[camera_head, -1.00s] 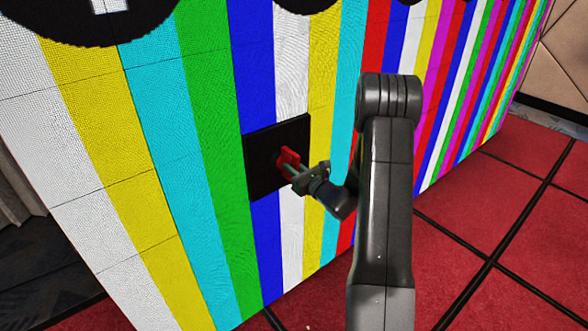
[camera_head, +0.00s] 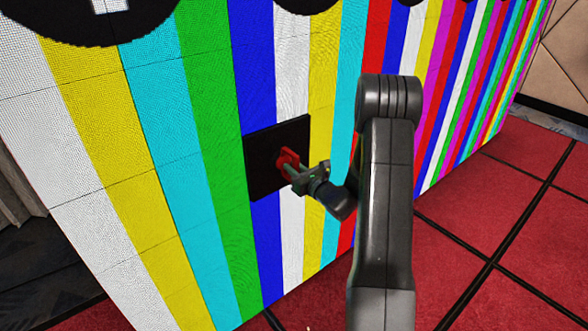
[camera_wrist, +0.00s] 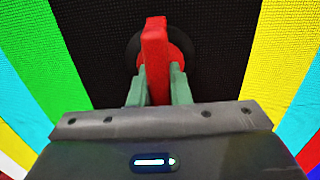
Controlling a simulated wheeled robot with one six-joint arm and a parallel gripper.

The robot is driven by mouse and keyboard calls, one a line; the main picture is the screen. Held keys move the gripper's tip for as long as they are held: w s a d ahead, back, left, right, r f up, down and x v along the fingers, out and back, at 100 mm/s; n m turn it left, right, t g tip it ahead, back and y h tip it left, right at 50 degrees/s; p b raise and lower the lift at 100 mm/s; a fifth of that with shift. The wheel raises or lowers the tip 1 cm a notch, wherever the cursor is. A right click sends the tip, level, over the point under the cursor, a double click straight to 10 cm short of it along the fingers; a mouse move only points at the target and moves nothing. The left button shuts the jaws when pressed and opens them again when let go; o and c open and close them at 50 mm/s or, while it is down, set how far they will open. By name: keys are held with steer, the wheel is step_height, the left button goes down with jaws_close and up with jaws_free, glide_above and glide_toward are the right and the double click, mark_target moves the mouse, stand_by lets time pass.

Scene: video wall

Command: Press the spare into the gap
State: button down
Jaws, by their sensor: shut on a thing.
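A black square (camera_head: 262,150) sits on the striped video wall, across the blue and white stripes. I cannot tell whether it is the spare tile, the bare gap or the spare in the gap. Its dark textured face fills the middle of the wrist view (camera_wrist: 95,50). A red handle (camera_head: 286,157) stands out from it, with a dark round base behind it in the wrist view. My gripper (camera_head: 299,172) is shut on the red handle; its green fingers (camera_wrist: 155,82) clasp both sides. The handle hides the centre of the black square.
The lit video wall (camera_head: 210,110) runs from the left foreground to the back right, with large black discs (camera_head: 95,22) along the top. The red floor (camera_head: 500,220) with dark seams is clear on the right.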

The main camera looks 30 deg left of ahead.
steer(key=shift+b+x, duration=0.35)
steer(key=shift+x, duration=0.5)
stand_by(1.2)
steer(key=shift+r, duration=0.3)
stand_by(1.2)
steer(key=shift+d+f, duration=0.15)
steer(key=shift+b+v, duration=0.35)
steer(key=shift+v, duration=0.5)
steer(key=shift+s+d+f, duration=0.1)
steer(key=shift+d, duration=0.15)
steer(key=shift+b+v, duration=1)
steer(key=shift+v, duration=1.8)
